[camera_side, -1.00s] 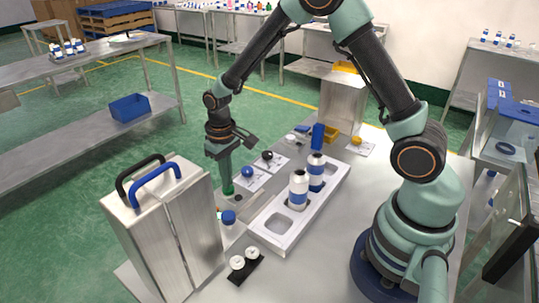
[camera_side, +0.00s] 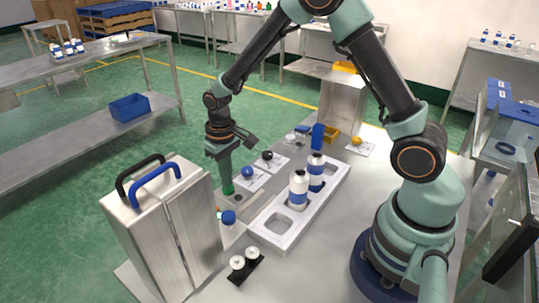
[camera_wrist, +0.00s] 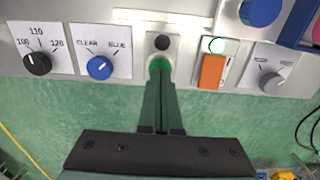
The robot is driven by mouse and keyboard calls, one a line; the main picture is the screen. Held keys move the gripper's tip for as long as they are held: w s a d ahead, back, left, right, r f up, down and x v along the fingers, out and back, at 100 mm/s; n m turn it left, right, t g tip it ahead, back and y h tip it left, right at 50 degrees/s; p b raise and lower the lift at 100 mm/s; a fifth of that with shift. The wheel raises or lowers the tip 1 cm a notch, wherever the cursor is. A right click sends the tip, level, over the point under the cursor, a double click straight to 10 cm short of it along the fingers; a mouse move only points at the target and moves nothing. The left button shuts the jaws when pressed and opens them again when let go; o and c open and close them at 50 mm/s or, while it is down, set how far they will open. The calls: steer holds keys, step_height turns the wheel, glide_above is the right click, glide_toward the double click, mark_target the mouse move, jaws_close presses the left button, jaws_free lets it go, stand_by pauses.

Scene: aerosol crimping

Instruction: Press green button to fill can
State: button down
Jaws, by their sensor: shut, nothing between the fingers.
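The green button (camera_wrist: 158,64) is on a light plate below a black round part in the wrist view. My gripper (camera_wrist: 160,76) is shut and empty, with its fingertips at the button and covering part of it. In the side view my gripper (camera_side: 227,182) points down, its tips at the green button (camera_side: 228,190). Whether the button is pushed in cannot be told. Two white cans with blue bands, a near one (camera_side: 298,192) and a far one (camera_side: 316,173), stand upright in the white tray (camera_side: 267,232).
A blue knob (camera_wrist: 99,68) and a black knob (camera_wrist: 37,63) lie left of the button in the wrist view; an orange switch (camera_wrist: 211,71) and a grey knob (camera_wrist: 271,82) lie right. A metal box (camera_side: 165,235) with handles stands near my gripper in the side view.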

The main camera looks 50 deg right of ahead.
steer(key=shift+f, duration=0.65)
stand_by(0.5)
step_height(320, 180, up, 11)
stand_by(1.3)
steer(key=s+d+r+t, duration=0.3)
steer(key=s+r+t, duration=0.2)
steer(key=s+r, duration=0.6)
steer(key=shift+s+r+t, duration=0.3)
steer(key=shift+s+r, duration=0.1)
steer(key=shift+s, duration=1.1)
